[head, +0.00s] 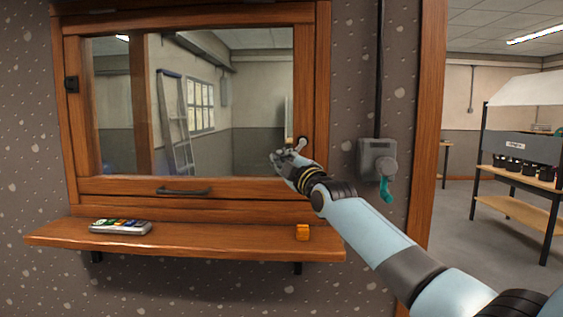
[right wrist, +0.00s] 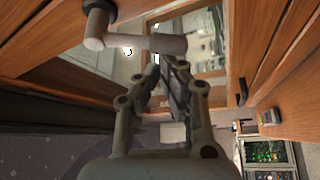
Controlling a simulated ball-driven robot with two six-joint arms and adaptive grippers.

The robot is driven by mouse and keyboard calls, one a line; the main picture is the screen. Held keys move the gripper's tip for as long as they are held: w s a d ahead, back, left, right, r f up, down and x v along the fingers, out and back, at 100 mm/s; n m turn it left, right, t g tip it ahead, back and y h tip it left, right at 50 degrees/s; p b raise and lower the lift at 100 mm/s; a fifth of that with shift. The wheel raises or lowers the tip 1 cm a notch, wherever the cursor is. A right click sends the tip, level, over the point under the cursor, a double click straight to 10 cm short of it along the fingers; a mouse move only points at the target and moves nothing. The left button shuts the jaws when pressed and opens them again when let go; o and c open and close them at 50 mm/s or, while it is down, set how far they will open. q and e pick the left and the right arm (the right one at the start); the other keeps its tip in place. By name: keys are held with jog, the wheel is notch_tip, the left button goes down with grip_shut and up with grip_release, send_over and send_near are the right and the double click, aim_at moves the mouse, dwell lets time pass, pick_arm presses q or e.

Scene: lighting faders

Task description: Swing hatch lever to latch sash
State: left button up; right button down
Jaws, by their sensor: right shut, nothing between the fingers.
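The hatch is a wooden-framed window with a glazed sash (head: 120,186), which appears lowered, with a dark pull handle (head: 184,191) on its bottom rail. The grey metal hatch lever (head: 302,142) sits on the right side of the frame, partly hidden by my right gripper (head: 283,158). In the right wrist view the lever (right wrist: 155,43) shows a round pivot and a pale arm reaching right, just beyond the fingertips (right wrist: 170,68). My right gripper is shut and empty, close to the lever; I cannot tell whether they touch. My left gripper is not in view.
A doorway opens farther right.

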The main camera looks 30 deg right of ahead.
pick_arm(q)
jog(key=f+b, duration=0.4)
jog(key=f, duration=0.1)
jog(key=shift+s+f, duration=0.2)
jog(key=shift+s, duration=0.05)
pick_arm(e)
jog(key=d+f+n+g, duration=0.1)
jog(key=s+d+f+n+g, duration=0.1)
jog(key=n, duration=0.1)
jog(key=shift+s+d+f+n+y, duration=0.1)
jog(key=shift+s+d+n+y, duration=0.1)
jog(key=shift+n+y, duration=0.1)
pick_arm(q)
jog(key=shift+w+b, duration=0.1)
jog(key=shift+b, duration=0.2)
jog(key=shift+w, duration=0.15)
